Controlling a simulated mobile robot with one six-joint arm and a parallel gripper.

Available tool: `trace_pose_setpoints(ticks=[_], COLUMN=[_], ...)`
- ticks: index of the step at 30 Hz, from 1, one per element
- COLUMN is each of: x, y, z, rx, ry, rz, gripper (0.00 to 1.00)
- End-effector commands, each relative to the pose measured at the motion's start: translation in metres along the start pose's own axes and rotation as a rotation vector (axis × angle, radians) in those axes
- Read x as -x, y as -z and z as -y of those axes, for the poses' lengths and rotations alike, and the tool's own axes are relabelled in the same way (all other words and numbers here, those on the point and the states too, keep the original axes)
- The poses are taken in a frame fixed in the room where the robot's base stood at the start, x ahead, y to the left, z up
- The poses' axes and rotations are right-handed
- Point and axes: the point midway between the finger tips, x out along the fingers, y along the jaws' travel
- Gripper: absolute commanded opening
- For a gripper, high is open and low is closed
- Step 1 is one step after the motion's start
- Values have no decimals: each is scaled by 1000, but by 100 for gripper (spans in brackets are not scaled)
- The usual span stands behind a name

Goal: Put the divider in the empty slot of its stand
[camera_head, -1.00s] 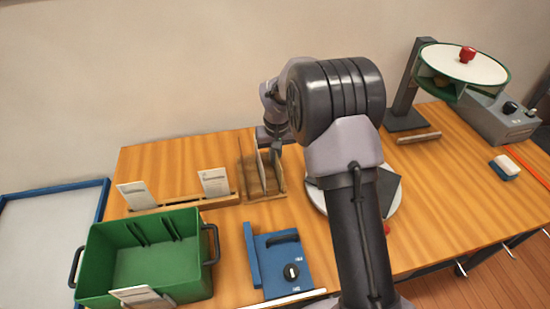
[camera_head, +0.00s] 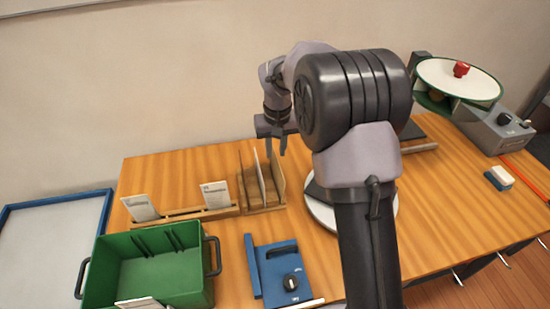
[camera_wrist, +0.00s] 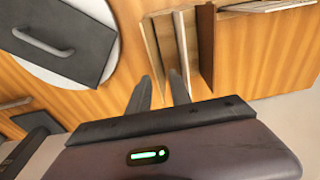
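The wooden stand (camera_head: 262,207) sits near the back of the table, left of my arm, and holds thin upright panels. A pale divider (camera_head: 260,176) stands upright in it, and a brown panel (camera_head: 278,170) stands at its right side. My gripper (camera_head: 276,152) is above the stand with its fingers apart and nothing visible between them. In the wrist view, my open fingers (camera_wrist: 160,90) point toward the stand, where the upright panels (camera_wrist: 182,48) show edge-on. The exact slots are too small to tell.
A card rack (camera_head: 185,216) with white cards adjoins the stand at left. A round white plate with a dark handled piece (camera_wrist: 65,40) lies right of the stand, partly behind my arm.

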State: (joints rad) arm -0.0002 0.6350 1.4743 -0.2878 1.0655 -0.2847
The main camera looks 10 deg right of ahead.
Motion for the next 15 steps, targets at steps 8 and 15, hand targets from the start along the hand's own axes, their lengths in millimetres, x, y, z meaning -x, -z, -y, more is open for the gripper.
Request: trace_pose_setpoints(ticks=[8,15], x=[68,195], y=[-21,-176], z=[4,24], rx=[-40,-234], ry=[19,135], rz=[-44,-231], gripper=[25,25])
